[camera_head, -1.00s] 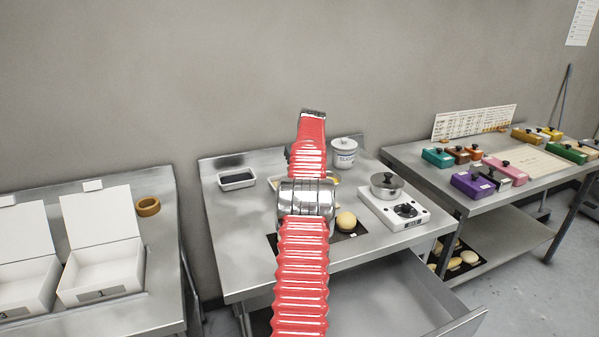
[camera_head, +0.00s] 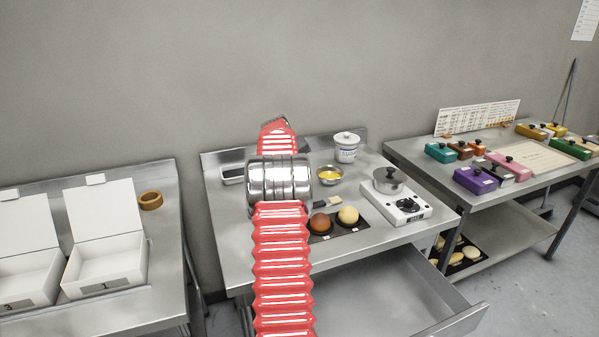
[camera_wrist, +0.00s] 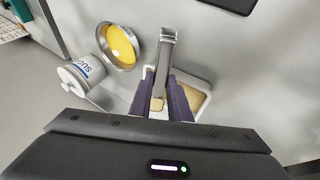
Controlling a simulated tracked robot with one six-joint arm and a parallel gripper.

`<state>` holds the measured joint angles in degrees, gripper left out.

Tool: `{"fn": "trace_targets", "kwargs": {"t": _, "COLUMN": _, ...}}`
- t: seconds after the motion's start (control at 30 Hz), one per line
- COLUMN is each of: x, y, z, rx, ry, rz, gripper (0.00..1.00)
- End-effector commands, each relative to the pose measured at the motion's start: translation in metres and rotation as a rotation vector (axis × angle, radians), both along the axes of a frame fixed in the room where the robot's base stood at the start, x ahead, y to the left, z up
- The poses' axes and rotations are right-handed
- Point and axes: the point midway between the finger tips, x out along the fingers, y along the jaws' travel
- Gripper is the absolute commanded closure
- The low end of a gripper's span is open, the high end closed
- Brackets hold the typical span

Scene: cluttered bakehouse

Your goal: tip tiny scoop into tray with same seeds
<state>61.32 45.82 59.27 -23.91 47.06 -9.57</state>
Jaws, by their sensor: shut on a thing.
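In the wrist view my gripper (camera_wrist: 168,80) is shut on the small metal scoop (camera_wrist: 166,50), which stands out beyond the fingertips. I cannot make out what lies in the scoop. A white tray (camera_wrist: 209,97) with tan seeds lies below and behind the fingers, partly covered by them. Part of a dark tray (camera_wrist: 232,3) shows at the top edge. In the head view a white-rimmed tray with dark contents (camera_head: 231,181) sits at the back left of the middle table, partly behind my arm. My arm hides the gripper and scoop there.
A metal bowl with yellow contents (camera_head: 329,174), a sugar jar (camera_head: 346,150), a pot (camera_head: 388,180) on a white burner (camera_head: 408,211) and two buns stand right of my arm. An open drawer (camera_head: 400,290) juts out in front. White boxes (camera_head: 105,262) stand on the left table.

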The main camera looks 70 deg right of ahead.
Motion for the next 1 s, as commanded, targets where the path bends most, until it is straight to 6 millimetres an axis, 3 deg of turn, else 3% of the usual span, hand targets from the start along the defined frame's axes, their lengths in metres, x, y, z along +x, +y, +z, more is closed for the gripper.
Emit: {"fn": "trace_targets", "kwargs": {"t": 1.0, "x": 0.0083, "y": 0.0080, "z": -0.0064, "rx": -0.285, "ry": 0.289, "rz": 0.003, "gripper": 1.00}}
